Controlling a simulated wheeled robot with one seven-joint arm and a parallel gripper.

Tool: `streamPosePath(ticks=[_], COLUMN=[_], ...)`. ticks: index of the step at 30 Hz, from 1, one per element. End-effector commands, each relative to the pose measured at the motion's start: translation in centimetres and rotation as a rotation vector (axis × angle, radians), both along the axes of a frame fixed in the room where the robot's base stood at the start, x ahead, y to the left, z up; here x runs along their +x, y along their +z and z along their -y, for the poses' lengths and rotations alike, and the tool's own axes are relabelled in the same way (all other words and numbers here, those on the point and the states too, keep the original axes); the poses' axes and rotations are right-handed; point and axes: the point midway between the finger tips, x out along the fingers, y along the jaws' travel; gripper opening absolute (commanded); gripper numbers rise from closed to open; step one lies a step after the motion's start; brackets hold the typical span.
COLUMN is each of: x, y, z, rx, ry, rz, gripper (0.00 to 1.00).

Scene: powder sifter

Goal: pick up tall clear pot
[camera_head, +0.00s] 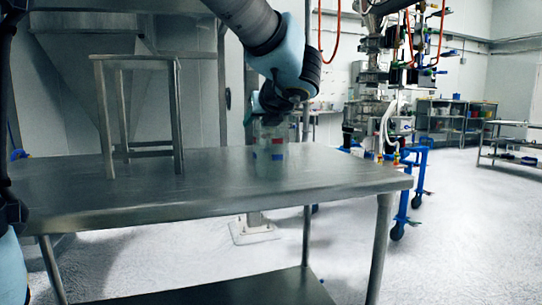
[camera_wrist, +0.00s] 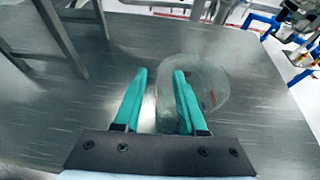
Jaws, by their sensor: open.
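The tall clear pot (camera_head: 269,155) stands upright on the metal table (camera_head: 110,205), near its right part, with small red, green and blue marks showing on it. My gripper (camera_head: 271,112) is above the pot, at its top. In the wrist view my gripper (camera_wrist: 160,74) is open with its two teal fingers apart. The pot (camera_wrist: 213,80) shows there as a faint, see-through shape behind and right of the right finger. Whether a finger reaches inside its rim or touches it, I cannot tell.
A metal stool-like frame (camera_head: 178,110) stands on the table to the left; its legs show at the wrist view's upper left. The table is bare around the pot. A blue wheeled frame (camera_head: 412,190) with equipment stands on the floor beyond the right edge.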

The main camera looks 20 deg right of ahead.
Motion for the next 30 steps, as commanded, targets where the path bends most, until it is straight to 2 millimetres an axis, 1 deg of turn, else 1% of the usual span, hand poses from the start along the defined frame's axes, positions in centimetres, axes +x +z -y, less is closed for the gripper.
streamPosePath(ticks=[3, 8, 11, 19, 20, 30], x=[0.49, 0.48, 0.47, 0.45, 0.45, 0.43], y=[-0.21, -0.19, -0.18, -0.2, -0.2, -0.27], z=[-0.01, -0.01, -0.01, -0.01, -0.01, -0.02], rx=[0.001, 0.0, 0.0, 0.001, 0.001, 0.001], ry=[0.001, 0.001, 0.001, 0.001, 0.001, 0.001], rz=[0.0, 0.0, 0.0, 0.0, 0.0, -0.001], gripper=[0.41, 0.41, 0.32, 0.01, 0.0, 0.0])
